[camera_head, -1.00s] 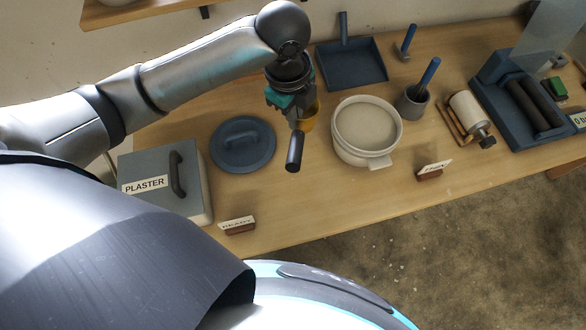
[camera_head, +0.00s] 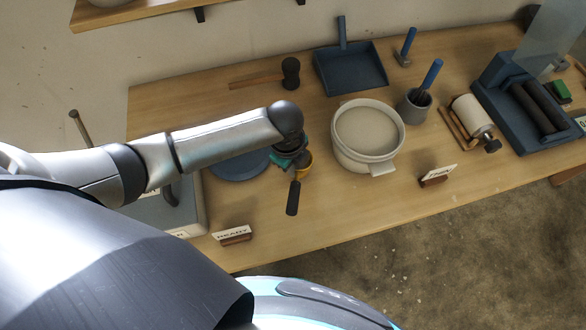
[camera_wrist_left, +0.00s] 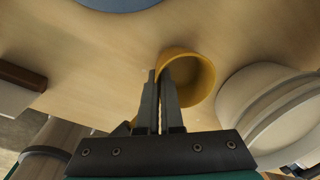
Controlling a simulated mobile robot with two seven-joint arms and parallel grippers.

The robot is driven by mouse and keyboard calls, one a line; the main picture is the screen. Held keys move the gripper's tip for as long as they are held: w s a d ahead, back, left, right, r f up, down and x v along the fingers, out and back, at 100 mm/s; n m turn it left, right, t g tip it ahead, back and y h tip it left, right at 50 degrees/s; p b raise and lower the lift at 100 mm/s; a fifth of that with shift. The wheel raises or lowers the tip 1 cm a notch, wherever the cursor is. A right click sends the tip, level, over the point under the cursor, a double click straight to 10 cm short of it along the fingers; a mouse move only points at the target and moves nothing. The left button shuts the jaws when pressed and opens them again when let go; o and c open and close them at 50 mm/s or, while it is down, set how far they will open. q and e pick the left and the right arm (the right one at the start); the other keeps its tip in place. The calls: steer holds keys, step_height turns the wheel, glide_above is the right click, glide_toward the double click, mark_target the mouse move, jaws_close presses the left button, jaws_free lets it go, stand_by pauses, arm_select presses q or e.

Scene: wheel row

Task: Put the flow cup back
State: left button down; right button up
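The flow cup, a small yellow cup (camera_head: 306,162) with a dark handle (camera_head: 293,198), is at my left gripper (camera_head: 291,160), between the blue lid and the cream bucket. In the left wrist view the yellow cup (camera_wrist_left: 196,78) lies against the fingers of my left gripper (camera_wrist_left: 160,78). The fingers are close together, with the cup's near side at their tips. The cup has travelled with the gripper, so it is held. Whether its base touches the table is unclear. My right gripper is out of view.
A cream bucket (camera_head: 345,150) stands right of the cup; a blue lid (camera_head: 228,172) lies left. A READY sign (camera_head: 236,240) and another small sign (camera_head: 434,182) stand near the front edge. A mallet (camera_head: 290,75) lies behind.

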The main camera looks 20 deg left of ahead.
arm_select(q)
steer(key=shift+f, duration=0.45)
steer(key=shift+f, duration=0.1)
steer(key=c, duration=1.5)
jaws_free()
steer(key=shift+f, duration=0.1)
steer(key=o, duration=0.4)
steer(key=r+p, duration=0.1)
steer(key=r, duration=0.7)
steer(key=s+r+p, duration=0.1)
steer(key=r, duration=0.3)
steer(key=shift+s+a+r+p, duration=0.1)
steer(key=shift+a+r+p, duration=0.1)
steer(key=shift+a+p, duration=0.15)
